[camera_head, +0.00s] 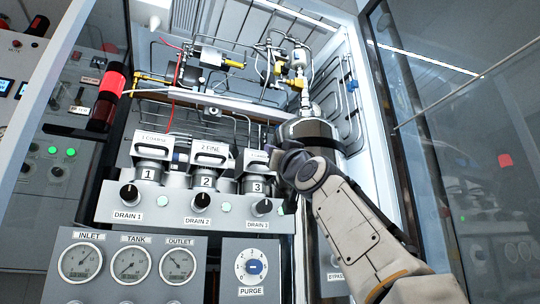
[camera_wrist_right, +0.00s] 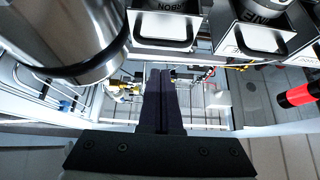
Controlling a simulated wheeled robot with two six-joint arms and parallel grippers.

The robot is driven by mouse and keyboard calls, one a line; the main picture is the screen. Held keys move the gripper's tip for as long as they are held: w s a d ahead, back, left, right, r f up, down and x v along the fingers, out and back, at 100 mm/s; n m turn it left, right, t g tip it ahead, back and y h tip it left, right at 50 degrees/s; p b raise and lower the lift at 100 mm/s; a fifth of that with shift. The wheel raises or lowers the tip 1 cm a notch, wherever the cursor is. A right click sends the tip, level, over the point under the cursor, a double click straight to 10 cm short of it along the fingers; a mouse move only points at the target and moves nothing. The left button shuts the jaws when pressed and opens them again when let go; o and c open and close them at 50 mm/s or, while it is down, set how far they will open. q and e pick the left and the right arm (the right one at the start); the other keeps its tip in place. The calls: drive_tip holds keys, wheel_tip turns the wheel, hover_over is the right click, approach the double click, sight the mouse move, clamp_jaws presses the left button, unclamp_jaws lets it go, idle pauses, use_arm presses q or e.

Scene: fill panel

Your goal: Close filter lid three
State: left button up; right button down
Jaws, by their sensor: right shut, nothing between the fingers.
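Filter three, numbered 3 (camera_head: 257,186), stands at the right end of a row of three on the grey panel. Its lid (camera_head: 257,158) is partly hidden behind my right gripper (camera_head: 277,152) in the head view. I cannot tell whether this lid is fully down. My right gripper is shut and empty, its dark fingers (camera_wrist_right: 160,75) beside the lid with no clear contact. My left gripper is not in view.
Filter lids one (camera_head: 153,146) and two (camera_head: 209,154) stand left of lid three. A metal cylinder (camera_head: 308,128) is close behind my right gripper. Drain knobs (camera_head: 197,199) line the panel front, with gauges (camera_head: 130,264) below. A glass door (camera_head: 460,130) stands at the right.

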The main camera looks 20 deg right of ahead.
drive_tip(key=w+f+b+v, duration=0.1)
drive_tip(key=b+v, duration=0.5)
drive_tip(key=v, duration=0.1)
drive_tip(key=shift+s+f, duration=0.15)
drive_tip(key=shift+f, duration=0.1)
